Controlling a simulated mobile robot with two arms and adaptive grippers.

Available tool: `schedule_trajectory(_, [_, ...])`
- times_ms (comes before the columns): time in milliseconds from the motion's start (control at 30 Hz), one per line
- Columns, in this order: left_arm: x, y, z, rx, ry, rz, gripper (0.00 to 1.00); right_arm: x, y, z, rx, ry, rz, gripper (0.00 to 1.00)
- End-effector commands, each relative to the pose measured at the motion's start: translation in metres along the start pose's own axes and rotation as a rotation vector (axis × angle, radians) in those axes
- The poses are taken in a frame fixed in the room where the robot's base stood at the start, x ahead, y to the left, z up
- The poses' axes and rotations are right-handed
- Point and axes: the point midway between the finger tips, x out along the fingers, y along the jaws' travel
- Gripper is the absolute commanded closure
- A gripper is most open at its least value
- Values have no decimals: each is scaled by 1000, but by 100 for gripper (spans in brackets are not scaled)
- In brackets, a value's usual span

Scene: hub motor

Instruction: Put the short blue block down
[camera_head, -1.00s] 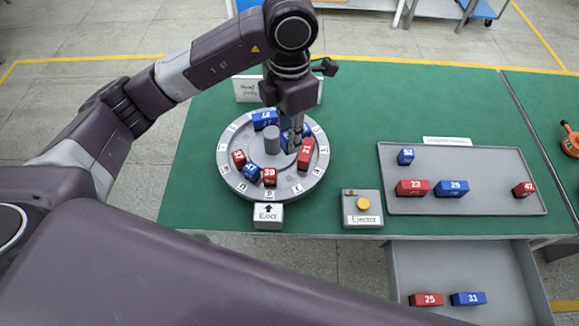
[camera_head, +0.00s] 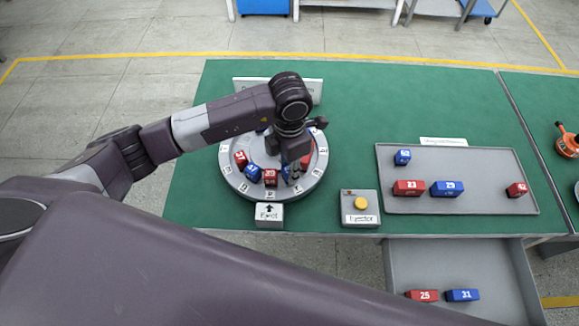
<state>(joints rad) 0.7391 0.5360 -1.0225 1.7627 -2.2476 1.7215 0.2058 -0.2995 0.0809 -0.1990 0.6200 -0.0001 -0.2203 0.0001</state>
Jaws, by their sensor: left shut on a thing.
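My left gripper (camera_head: 293,178) points down over the front right part of the round grey turntable (camera_head: 235,183). It is shut on a short blue block (camera_head: 286,172), mostly hidden by the fingers. I cannot tell whether the block touches the turntable. On the turntable, a red block (camera_head: 270,177) and a blue block (camera_head: 253,171) stand just left of it. Another red block (camera_head: 241,158) is farther left, and a red one (camera_head: 306,162) shows behind the gripper. Blue blocks at the back are largely hidden by my arm. My right gripper is not in view.
A grey box with a yellow button (camera_head: 361,204) stands right of the turntable, and an arrow-marked block (camera_head: 269,214) stands in front. A grey tray (camera_head: 470,202) at the right holds several red and blue blocks. An open drawer (camera_head: 450,265) below holds two blocks.

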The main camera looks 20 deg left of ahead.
Motion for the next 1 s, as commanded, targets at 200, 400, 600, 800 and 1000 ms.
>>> schedule_trajectory(200, [4, 0, 0, 0, -1, 0, 100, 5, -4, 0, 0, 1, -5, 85])
schedule_trajectory(400, [2, 0, 0, 0, 0, 0, 61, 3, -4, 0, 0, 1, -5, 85])
schedule_trajectory(600, [2, 0, 0, 0, 0, 0, 61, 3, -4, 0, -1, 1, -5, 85])
schedule_trajectory(800, [-7, 1, 1, 0, -4, 1, 61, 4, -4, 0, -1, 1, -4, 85])
schedule_trajectory(1000, [-46, 1, 2, 2, -7, 4, 61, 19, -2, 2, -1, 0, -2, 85])
